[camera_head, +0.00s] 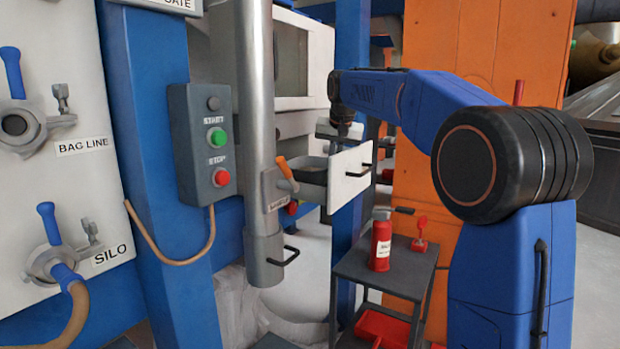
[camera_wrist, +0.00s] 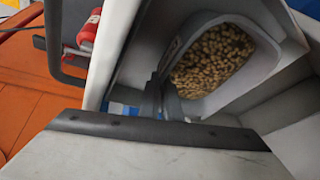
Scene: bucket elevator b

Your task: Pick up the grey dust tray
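My gripper (camera_head: 338,128) points down above a dark grey drawer-like tray (camera_head: 308,170) with a white front panel (camera_head: 350,175) and black handle. In the wrist view, the dark fingers (camera_wrist: 160,98) are close together beside a grey container (camera_wrist: 264,42) of brown pellets. The white panel (camera_wrist: 112,45) lies just left of them. Whether the fingers touch or hold anything is unclear. I cannot tell for sure which grey piece is the dust tray. A dark grey object (camera_head: 272,341) is partly cut off at the bottom of the head view.
A vertical metal pipe (camera_head: 256,90) with an orange-handled lever stands left of the drawer. A dark trolley (camera_head: 352,265) carries a red canister (camera_head: 381,243) and, lower down, a red tray (camera_head: 385,326). A start/stop box (camera_head: 203,145) hangs on the blue column.

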